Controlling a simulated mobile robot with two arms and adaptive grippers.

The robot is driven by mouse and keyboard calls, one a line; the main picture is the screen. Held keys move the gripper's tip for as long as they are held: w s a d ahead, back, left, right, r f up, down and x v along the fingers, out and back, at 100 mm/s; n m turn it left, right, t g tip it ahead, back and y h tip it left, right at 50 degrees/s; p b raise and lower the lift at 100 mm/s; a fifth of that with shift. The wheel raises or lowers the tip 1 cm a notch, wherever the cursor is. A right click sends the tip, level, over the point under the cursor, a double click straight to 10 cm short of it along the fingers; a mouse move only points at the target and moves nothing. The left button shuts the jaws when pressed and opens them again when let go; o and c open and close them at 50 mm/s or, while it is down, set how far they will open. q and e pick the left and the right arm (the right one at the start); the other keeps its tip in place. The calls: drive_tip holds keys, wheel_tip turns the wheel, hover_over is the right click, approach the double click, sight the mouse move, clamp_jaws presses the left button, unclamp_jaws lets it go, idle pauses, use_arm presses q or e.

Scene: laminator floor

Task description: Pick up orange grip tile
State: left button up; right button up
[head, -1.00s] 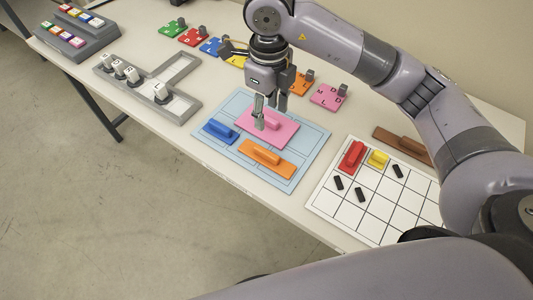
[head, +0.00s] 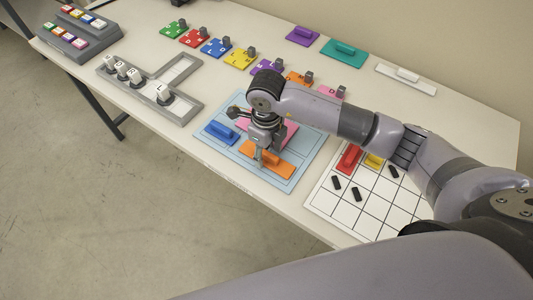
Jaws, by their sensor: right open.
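The orange grip tile (head: 285,167) is a flat orange rectangle with a raised orange grip bar. It lies on the near part of the light blue board (head: 287,185). My right gripper (head: 266,158) is open and points down over the tile's left part, with its fingers around or just above the grip bar; I cannot tell whether they touch it. The gripper hides part of the bar. A pink grip tile (head: 289,128) lies behind it, partly hidden by my arm. A blue grip tile (head: 222,132) lies to the left on the same board. My left gripper is not in view.
A white grid board (head: 345,213) with red (head: 348,160) and yellow tiles and black pieces stands to the right. A grey T-shaped tray (head: 193,104) is to the left.

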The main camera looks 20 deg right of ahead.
drive_tip(key=shift+f, duration=0.5)
clamp_jaws()
idle(0.3)
